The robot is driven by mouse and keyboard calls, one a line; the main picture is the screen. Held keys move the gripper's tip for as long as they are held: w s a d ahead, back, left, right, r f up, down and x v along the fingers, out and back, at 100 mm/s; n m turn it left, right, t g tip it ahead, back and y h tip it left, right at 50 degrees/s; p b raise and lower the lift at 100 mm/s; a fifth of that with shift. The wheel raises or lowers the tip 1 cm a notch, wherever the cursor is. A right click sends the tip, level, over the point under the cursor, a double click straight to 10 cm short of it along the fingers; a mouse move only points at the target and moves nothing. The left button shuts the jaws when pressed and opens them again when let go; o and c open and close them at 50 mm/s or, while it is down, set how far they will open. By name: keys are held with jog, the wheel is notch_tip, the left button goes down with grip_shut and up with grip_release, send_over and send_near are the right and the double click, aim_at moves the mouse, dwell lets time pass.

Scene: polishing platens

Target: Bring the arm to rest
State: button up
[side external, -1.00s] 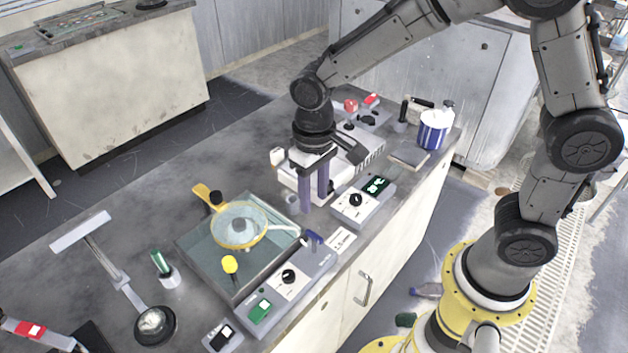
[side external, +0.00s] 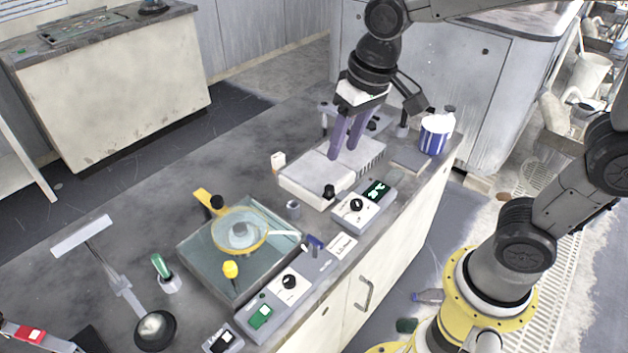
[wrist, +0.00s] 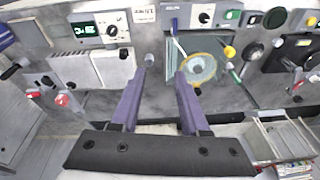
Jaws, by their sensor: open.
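My gripper (side external: 345,152) is open, its two purple fingers apart with nothing between them. In the side external view it hangs above the white box-shaped unit (side external: 305,181) at the right part of the bench. In the wrist view my gripper (wrist: 157,112) points down toward the bench with bare grey bench top between the fingers. The arm is raised and bent, with its wrist above the back right of the bench.
A glass-topped platen unit (side external: 205,262) with a yellow ring (side external: 262,243) stands left of the gripper. A control box with a green display (side external: 377,190), a small grey cup (side external: 293,209) and a blue-striped tub (side external: 433,135) stand nearby. The bench's back left is clear.

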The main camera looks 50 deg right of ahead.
jog(key=s+d+r+n+t, duration=0.1)
jog(key=s+d+t, duration=0.2)
jog(key=s, duration=1.1)
jog(key=d, duration=0.3)
jog(key=shift+s+n, duration=0.3)
jog(key=shift+s, duration=0.05)
jog(key=shift+r, duration=0.1)
